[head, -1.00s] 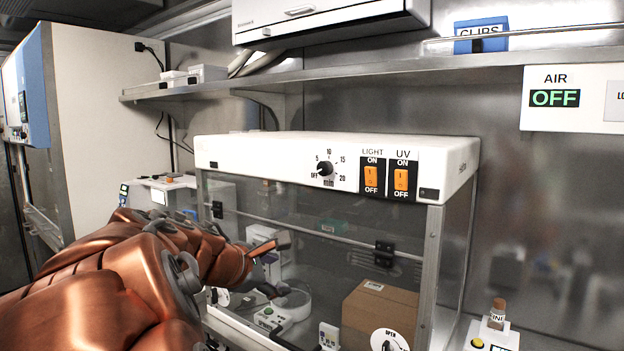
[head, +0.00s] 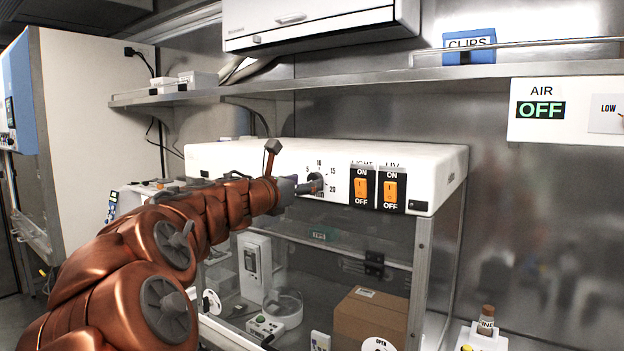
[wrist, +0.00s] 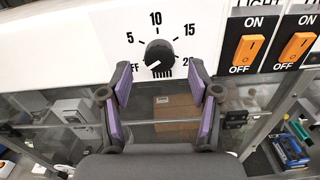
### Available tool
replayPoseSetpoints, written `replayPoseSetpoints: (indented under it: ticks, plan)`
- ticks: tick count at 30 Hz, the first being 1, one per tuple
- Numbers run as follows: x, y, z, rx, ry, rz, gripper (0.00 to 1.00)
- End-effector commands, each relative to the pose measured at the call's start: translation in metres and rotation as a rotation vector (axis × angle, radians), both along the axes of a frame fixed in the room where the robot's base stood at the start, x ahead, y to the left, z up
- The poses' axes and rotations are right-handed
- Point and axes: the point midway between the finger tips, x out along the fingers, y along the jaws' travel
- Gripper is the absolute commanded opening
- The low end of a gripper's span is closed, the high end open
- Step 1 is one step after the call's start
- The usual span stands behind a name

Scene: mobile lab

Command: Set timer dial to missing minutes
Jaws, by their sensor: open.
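The timer dial (wrist: 158,55) is a black round knob on the white front panel of a clear-walled cabinet. Its scale reads OFF, 5, 10, 15 and 20, and its white pointer mark aims down-left, toward OFF. In the head view the dial (head: 316,182) is partly covered by my gripper (head: 300,187). In the wrist view my gripper (wrist: 160,70) is open and empty, its purple-padded fingers apart. The knob appears between and just above the fingertips. I cannot tell whether they touch it.
Orange LIGHT (head: 361,187) and UV (head: 391,190) switches sit right of the dial. Below are the cabinet's clear front and a cardboard box (head: 372,318) inside. A metal shelf (head: 400,80) runs above. A wall panel (head: 541,110) reads AIR OFF.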

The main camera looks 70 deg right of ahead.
Motion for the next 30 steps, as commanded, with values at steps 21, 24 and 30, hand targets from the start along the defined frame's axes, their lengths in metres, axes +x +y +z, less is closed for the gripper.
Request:
replayPoseSetpoints:
  ticks: [21,24,30]
  plan:
    - [-0.007,-0.035,0.001,-0.001,-0.003,0.002,0.6]
    - [-0.007,-0.035,0.001,-0.001,-0.003,0.002,0.49]
    - [-0.007,-0.034,0.0,-0.001,-0.003,0.002,0.29]
